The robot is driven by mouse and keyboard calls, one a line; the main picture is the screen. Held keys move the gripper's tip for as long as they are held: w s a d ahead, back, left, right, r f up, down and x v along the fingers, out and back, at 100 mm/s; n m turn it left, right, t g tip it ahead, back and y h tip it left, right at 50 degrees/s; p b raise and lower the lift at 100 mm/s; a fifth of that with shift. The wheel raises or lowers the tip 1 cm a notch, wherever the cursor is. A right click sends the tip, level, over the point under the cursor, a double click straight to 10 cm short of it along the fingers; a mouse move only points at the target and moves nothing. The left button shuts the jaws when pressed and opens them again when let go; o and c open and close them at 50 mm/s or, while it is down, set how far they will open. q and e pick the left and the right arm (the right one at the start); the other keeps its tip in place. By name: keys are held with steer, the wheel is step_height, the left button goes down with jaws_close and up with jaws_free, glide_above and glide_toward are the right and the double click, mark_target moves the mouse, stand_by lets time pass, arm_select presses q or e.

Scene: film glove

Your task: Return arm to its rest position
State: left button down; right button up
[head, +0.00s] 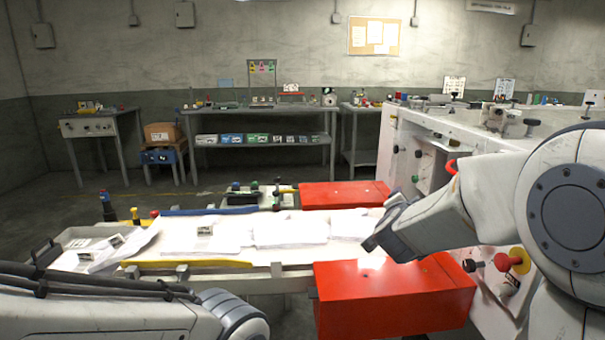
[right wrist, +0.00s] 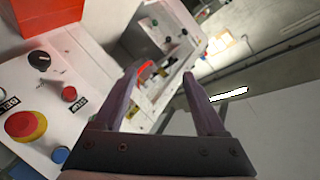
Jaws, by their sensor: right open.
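My right arm comes in from the right in the head view, with its gripper (head: 381,238) over the right end of the conveyor, near the front red box (head: 390,300). In the right wrist view the right gripper (right wrist: 160,76) has its two dark fingers spread, with nothing held between them. My left forearm (head: 110,315) lies along the bottom left of the head view. Its gripper does not show.
The conveyor holds white film-like sheets (head: 290,232). A second red box (head: 345,195) stands behind. The white machine (head: 440,150) at right carries a red-and-yellow stop button (head: 517,260), also in the right wrist view (right wrist: 25,125). Workbenches (head: 265,110) line the back wall.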

steer(key=s+a+f+n+g+y, duration=0.3)
steer(key=s+f+n, duration=0.2)
steer(key=f, duration=0.2)
steer(key=s+a+f+n+g+y, duration=0.25)
steer(key=s+a+f+n, duration=0.2)
steer(key=f, duration=0.25)
steer(key=s+d+f+n+g, duration=0.1)
steer(key=s+f+n+g, duration=0.2)
steer(key=s, duration=0.4)
steer(key=s+d+f+n+g, duration=0.1)
steer(key=s+f+n+g, duration=0.2)
steer(key=s, duration=0.4)
steer(key=s+a+r+n+g+y, duration=0.1)
steer(key=s+a+r+n, duration=0.15)
steer(key=s+a, duration=0.45)
steer(key=s+a+r+n+g+y, duration=0.1)
steer(key=s+a+r+n, duration=0.15)
steer(key=s+a, duration=0.45)
step_height(320, 180, up, 15)
steer(key=p, duration=1.5)
steer(key=shift+s+d+f+n, duration=0.2)
steer(key=shift+s+d+n, duration=0.1)
steer(key=shift+n, duration=0.15)
steer(key=shift+g, duration=0.25)
